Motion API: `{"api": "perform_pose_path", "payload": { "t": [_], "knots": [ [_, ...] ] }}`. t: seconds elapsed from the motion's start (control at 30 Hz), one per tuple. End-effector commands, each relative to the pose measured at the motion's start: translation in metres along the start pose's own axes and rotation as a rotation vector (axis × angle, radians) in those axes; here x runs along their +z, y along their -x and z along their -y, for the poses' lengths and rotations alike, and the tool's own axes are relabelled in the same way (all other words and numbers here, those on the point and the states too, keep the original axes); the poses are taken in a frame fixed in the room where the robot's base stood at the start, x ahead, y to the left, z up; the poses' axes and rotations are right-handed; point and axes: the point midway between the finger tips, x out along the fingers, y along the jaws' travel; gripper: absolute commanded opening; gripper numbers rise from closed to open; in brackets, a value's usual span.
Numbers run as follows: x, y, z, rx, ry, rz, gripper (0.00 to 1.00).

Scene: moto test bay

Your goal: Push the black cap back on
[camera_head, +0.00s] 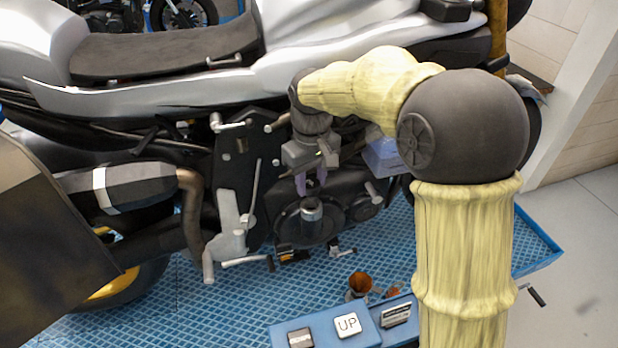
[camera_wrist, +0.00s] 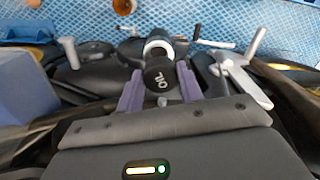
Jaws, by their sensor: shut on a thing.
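The black cap marked OIL (camera_wrist: 158,74) is between the two purple fingers of my gripper (camera_wrist: 159,82) in the wrist view. My gripper is shut on it. In the head view my gripper (camera_head: 311,182) points down at the motorcycle's lower side, and the cap is hard to make out there. A short grey filler neck (camera_head: 311,210) stands up from the dark round engine cover, just below the fingertips. In the wrist view its pale ring (camera_wrist: 158,47) shows just beyond the cap. I cannot tell whether cap and neck touch.
The motorcycle (camera_head: 180,75) stands over a blue textured platform (camera_head: 220,310). A bluish box (camera_head: 383,157) is right of my gripper, and it shows at left in the wrist view (camera_wrist: 22,98). Metal levers (camera_head: 230,225) are to the left. An orange-brown funnel-like cup (camera_head: 360,284) and an UP button (camera_head: 347,325) are in front.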

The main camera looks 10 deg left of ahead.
Motion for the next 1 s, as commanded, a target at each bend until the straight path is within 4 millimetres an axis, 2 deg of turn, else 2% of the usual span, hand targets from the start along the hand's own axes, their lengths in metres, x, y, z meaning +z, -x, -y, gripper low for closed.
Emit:
{"api": "perform_pose_path", "payload": {
  "t": [0.03, 0.6, 1.0],
  "knots": [
    [0.0, -0.007, -0.001, 0.0, -0.002, 0.0, 0.16],
    [-0.001, -0.041, 0.003, 0.0, 0.005, 0.001, 0.16],
    [-0.001, -0.045, 0.002, 0.0, 0.004, 0.0, 0.16]
  ]
}}
